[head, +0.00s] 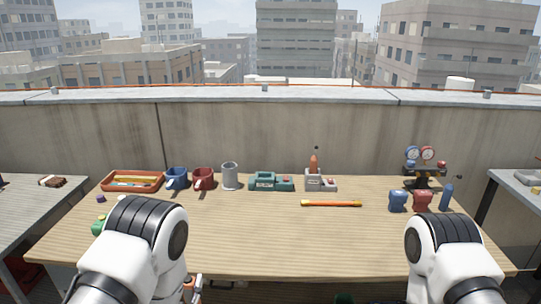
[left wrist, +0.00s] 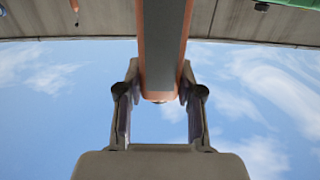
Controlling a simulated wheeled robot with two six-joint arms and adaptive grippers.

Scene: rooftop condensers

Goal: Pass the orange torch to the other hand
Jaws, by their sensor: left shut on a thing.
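My left gripper (left wrist: 160,100) is shut on the orange torch (left wrist: 165,45). In the left wrist view the torch is a long bar with orange edges and a grey face, running from the top edge down between the two fingers. In the head view the left gripper (head: 193,287) shows only in part at the bottom, beside my left arm, with a small bit of orange at it. Most of the torch is hidden there. My right arm comes in at the lower right, but its gripper is not in view.
A wooden table (head: 270,235) has a wide clear front and middle. Along its back stand an orange tray (head: 107,187), mugs (head: 203,178), a grey cylinder (head: 230,176), a green device (head: 270,182) and gauges (head: 420,155). An orange stick (head: 331,203) lies nearer. A parapet wall is behind.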

